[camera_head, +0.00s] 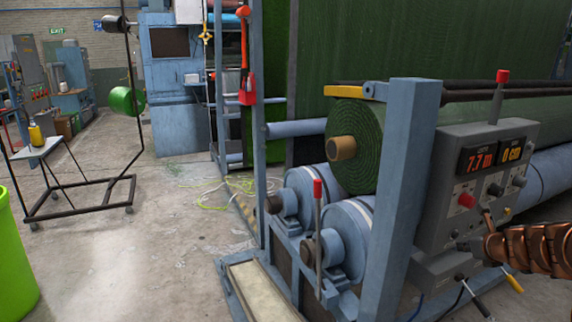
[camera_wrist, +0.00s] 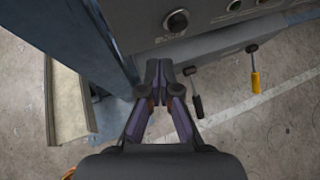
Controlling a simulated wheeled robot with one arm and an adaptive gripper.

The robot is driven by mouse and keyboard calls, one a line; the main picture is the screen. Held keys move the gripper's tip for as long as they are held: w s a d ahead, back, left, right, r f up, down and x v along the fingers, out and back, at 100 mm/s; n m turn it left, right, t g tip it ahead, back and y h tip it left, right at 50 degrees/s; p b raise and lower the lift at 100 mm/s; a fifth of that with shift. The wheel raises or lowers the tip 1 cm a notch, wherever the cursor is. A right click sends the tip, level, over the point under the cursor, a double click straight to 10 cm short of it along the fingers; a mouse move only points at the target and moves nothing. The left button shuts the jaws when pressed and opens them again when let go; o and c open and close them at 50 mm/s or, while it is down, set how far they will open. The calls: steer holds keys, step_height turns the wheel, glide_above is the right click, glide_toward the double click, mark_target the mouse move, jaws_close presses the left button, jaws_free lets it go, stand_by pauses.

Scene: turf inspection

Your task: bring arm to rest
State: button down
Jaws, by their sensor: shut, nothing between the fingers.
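My gripper (camera_wrist: 160,68) shows in the wrist view with its two fingers meeting at the tips, shut and empty. It hangs in front of the machine's grey control box (camera_wrist: 215,25), close to the blue frame post. In the head view a copper-coloured part of my arm reaches in from the right edge, in front of the control panel (camera_head: 478,175). The gripper's fingertips are hard to make out in the head view.
A blue post (camera_head: 408,190) stands left of the panel, beside a green turf roll (camera_head: 362,140) on blue rollers. A lever with a red knob (camera_head: 317,188) rises in front. Handles with black and yellow grips (camera_wrist: 254,80) hang under the box. Concrete floor at left is mostly open, with a green bin (camera_head: 14,265).

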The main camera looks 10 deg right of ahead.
steer(key=a+r+n+g+y+p, duration=0.15)
steer(key=a+n, duration=0.35)
steer(key=a, duration=0.6)
steer(key=a+r+n+y, duration=0.3)
steer(key=a+n, duration=0.2)
steer(key=a, duration=0.5)
steer(key=s+a+r+n+g+y+p, duration=0.1)
steer(key=s+a+n+g, duration=0.1)
steer(key=s+a+n, duration=0.35)
steer(key=s+a+n+g+p, duration=0.1)
steer(key=s+a+n+g, duration=0.15)
steer(key=a, duration=0.55)
steer(key=s+a+n+g+p, duration=0.1)
steer(key=s+a+n+g, duration=0.1)
steer(key=s+a+n, duration=0.4)
steer(key=s+a+n+g+p, duration=0.1)
steer(key=s+n, duration=0.3)
steer(key=s, duration=0.5)
steer(key=s+d+n+g+h, duration=0.1)
steer(key=s+n+h, duration=0.1)
steer(key=s+n, duration=0.2)
steer(key=s+d+n+g+h+p, duration=0.1)
steer(key=s+n, duration=0.3)
steer(key=s, duration=0.7)
steer(key=shift+d+f+g+h, duration=0.3)
steer(key=shift+g+h, duration=0.25)
steer(key=shift+g, duration=0.25)
steer(key=shift+s+a, duration=0.1)
